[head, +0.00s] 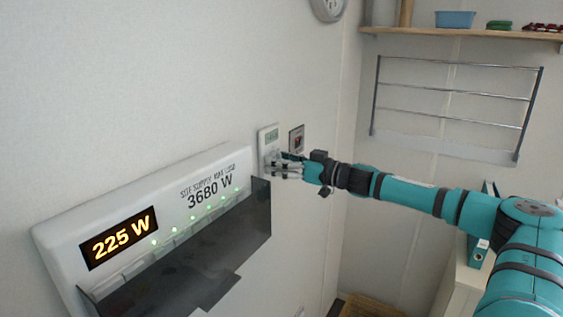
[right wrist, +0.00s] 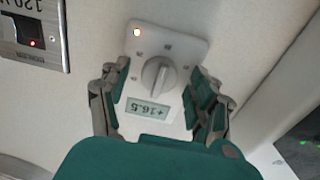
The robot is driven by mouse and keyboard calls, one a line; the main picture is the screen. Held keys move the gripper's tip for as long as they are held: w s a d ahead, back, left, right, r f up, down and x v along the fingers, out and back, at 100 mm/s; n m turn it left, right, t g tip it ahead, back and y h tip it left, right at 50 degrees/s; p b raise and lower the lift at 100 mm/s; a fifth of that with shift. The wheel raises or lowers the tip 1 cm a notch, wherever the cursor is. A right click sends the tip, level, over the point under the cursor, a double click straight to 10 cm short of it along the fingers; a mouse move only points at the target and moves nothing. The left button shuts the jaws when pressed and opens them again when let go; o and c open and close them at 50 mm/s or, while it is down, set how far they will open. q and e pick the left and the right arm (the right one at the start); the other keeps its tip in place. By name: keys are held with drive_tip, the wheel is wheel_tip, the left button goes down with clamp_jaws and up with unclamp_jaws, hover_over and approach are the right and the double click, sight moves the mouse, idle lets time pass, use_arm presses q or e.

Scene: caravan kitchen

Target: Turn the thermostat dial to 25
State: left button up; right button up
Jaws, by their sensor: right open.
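The thermostat (head: 269,136) is a white wall unit with a small display. It also shows in the right wrist view (right wrist: 180,48), upside down, with its grey dial (right wrist: 158,75) and a display (right wrist: 147,108) that reads +16.5. My right gripper (head: 277,166) is at the thermostat and hides its lower part in the head view. In the right wrist view its open fingers (right wrist: 154,78) stand on either side of the dial, with a clear gap on both sides. My left gripper is not in view.
A white power panel (head: 70,225) reading 225 W juts from the wall at left, with a dark flap (head: 190,262) below. A small metal switch plate (head: 297,138) sits right of the thermostat. A rail rack (head: 455,95) and a shelf (head: 470,34) are on the right wall.

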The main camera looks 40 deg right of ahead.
drive_tip(key=shift+r, duration=5)
